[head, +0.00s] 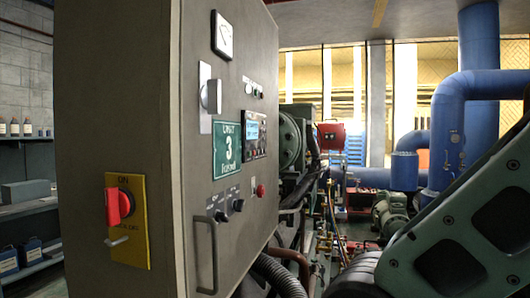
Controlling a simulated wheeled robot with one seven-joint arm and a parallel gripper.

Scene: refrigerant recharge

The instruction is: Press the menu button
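A grey control cabinet (120,60) fills the left and middle of the head view, its front face seen at a steep angle. A small controller with a lit blue screen (252,128) is set in that face, right of a green "Unit 3" sign (227,148). Small dark and red keys seem to sit around and below the screen. Their labels are too small to read, so I cannot tell which is the menu button. My gripper is not in view; a large grey-green arm part at the lower right seems to be mine.
The cabinet face also carries a gauge (222,36), a grey handle switch (211,97), dark knobs (238,205), a red button (261,190) and a door handle (206,255). A red rotary switch (119,205) is on its side. Blue pipes (448,120) and machinery stand behind.

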